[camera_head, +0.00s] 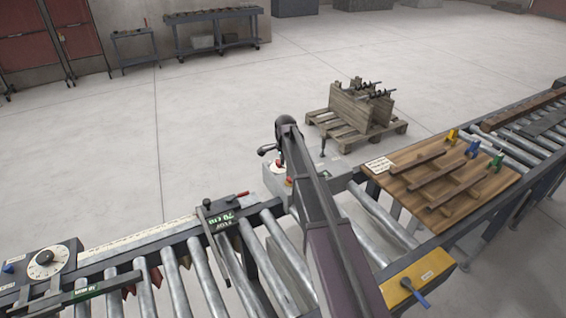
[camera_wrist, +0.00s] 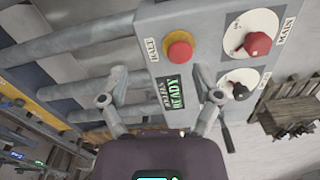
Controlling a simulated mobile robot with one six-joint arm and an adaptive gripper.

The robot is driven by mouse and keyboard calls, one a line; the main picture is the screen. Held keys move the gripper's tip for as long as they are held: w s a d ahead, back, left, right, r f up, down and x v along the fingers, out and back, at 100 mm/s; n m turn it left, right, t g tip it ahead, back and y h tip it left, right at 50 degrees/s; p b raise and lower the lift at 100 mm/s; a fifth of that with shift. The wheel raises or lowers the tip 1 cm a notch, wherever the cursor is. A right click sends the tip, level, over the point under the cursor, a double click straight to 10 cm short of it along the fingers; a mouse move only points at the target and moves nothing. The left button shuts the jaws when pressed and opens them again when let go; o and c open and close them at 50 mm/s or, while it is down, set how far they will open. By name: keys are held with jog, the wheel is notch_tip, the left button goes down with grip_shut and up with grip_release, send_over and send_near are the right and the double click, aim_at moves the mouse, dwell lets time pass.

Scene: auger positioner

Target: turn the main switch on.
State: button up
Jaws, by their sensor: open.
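The main switch (camera_wrist: 257,43) is a red knob on a round pale dial, beside the label MAIN, at the upper right in the wrist view. It sits on a grey control box (camera_wrist: 203,28). The dial's markings are too small to read. My gripper (camera_wrist: 160,98) is open and empty; its right finger is below and left of the main switch, apart from it in the picture. In the head view my arm hides part of the control box (camera_head: 272,181), and the main switch cannot be made out there.
A red HALT button (camera_wrist: 179,50) on a yellow base is left of the main switch. A black knob (camera_wrist: 240,91) on another dial is below it, near my right finger. A green display (camera_wrist: 175,92) reads READY. Roller conveyors (camera_head: 205,270) and a pallet (camera_head: 350,130) surround the box.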

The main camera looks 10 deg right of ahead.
jog(key=s+f+n+b, duration=0.3)
jog(key=s+f+n, duration=0.1)
jog(key=s, duration=0.5)
jog(key=s+f+n+b, duration=0.4)
jog(key=s+n, duration=0.1)
jog(key=s, duration=0.4)
dwell(0.4)
jog(key=s+f+n+b, duration=0.1)
jog(key=s+n, duration=0.1)
jog(key=s, duration=0.2)
jog(key=s+f+n+b, duration=0.1)
jog(key=s+n+b, duration=0.1)
jog(key=s, duration=0.3)
jog(key=s+f+n+b, duration=0.1)
jog(key=s+f+n, duration=0.1)
jog(key=s+n, duration=0.1)
jog(key=shift+s+a+b, duration=0.1)
jog(key=shift+s+b, duration=0.2)
jog(key=shift+s, duration=0.45)
